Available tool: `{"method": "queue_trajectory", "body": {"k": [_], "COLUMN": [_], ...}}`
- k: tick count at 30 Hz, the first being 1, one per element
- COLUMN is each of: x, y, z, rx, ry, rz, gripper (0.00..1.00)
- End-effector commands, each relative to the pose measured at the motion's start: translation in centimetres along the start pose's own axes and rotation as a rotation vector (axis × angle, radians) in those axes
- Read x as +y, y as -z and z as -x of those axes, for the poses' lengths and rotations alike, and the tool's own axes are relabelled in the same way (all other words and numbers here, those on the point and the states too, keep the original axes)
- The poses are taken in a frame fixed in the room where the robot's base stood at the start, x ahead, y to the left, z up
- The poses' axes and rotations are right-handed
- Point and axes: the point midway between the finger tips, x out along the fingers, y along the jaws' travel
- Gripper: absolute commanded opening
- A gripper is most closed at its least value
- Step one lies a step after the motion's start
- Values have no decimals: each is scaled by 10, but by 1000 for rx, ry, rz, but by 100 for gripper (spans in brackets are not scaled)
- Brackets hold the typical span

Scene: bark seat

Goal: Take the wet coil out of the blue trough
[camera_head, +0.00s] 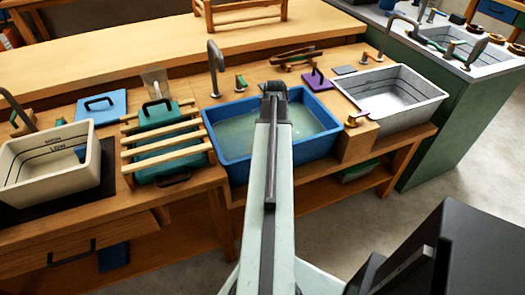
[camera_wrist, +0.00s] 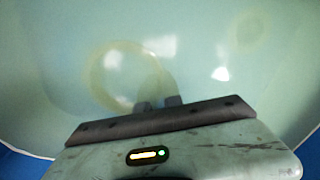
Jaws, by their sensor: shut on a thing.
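The blue trough (camera_head: 225,151) is set in the wooden bench in the head view and holds cloudy greenish water. My arm reaches over its middle and hides my gripper there. In the wrist view, the coil (camera_wrist: 92,76) is a pale tan ring, blurred as if under the water. My gripper (camera_wrist: 158,103) is at its lower right edge, with its two dark fingertips shut on it. The coil is still inside the trough. The fingertips' exact hold is partly hidden by the gripper body.
A white basin (camera_head: 425,88) stands right of the trough, and a cream basin (camera_head: 20,185) is at far left. A slatted wooden rack (camera_head: 165,138) over a green tray is just left. A tap (camera_head: 214,62) rises behind the trough.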

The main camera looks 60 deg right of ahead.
Motion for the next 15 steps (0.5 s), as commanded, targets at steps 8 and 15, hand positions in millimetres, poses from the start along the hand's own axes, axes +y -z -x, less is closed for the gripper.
{"method": "queue_trajectory", "body": {"k": [8, 15], "x": [0, 1], "y": [0, 0], "z": [16, 64], "rx": [0, 0], "ry": [0, 0], "rz": [1, 1], "gripper": [0, 0]}}
